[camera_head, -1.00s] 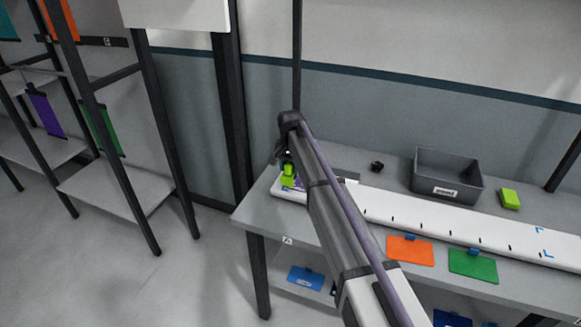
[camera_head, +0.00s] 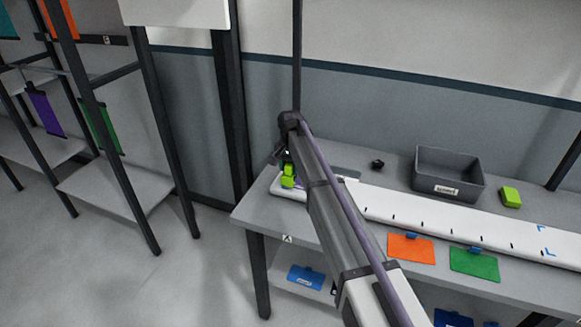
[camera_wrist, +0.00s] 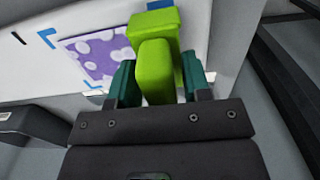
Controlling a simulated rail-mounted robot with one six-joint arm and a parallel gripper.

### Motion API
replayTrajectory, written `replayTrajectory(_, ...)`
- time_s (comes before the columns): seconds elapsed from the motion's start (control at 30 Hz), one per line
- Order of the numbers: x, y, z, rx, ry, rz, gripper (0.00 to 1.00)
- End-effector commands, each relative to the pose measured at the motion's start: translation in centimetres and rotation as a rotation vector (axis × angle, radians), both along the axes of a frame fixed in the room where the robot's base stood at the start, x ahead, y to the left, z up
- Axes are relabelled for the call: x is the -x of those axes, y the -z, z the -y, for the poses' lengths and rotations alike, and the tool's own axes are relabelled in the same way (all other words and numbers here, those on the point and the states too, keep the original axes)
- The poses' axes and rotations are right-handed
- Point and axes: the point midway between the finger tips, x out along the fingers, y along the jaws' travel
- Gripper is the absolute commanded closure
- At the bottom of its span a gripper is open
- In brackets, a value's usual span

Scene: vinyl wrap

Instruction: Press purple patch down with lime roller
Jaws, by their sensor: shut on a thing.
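The lime roller (camera_wrist: 157,68) is held between the two teal fingers of my gripper (camera_wrist: 158,84) in the wrist view. Its wider lime end (camera_wrist: 155,24) reaches over the right part of the purple patch (camera_wrist: 94,54), which has pale spots and lies on the white board (camera_wrist: 25,60). I cannot tell whether the roller presses on the patch. In the head view the lime roller (camera_head: 287,176) and my gripper (camera_head: 283,156) are at the left end of the white board (camera_head: 440,223), and my arm hides part of the board.
A grey bin (camera_head: 448,190) and a lime block (camera_head: 510,197) stand at the back of the table (camera_head: 262,213). A small dark object (camera_head: 377,163) lies left of the bin. Blue corner marks (camera_wrist: 46,38) flank the patch.

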Motion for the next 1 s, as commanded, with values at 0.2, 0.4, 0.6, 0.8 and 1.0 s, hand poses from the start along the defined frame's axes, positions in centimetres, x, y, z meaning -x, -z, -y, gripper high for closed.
replayTrajectory(0.2, 0.0, 0.5, 0.0, 0.000, 0.000, 0.000, 0.75)
replayTrajectory(0.4, 0.1, 0.5, 0.3, 0.000, 0.000, 0.000, 0.75)
replayTrajectory(0.6, 0.5, 0.4, 1.6, 0.000, 0.002, 0.000, 0.75)
replayTrajectory(0.8, 0.7, 0.4, 2.1, 0.000, 0.000, 0.000, 0.75)
replayTrajectory(1.0, 0.7, 0.4, 2.1, 0.000, 0.000, 0.000, 0.75)
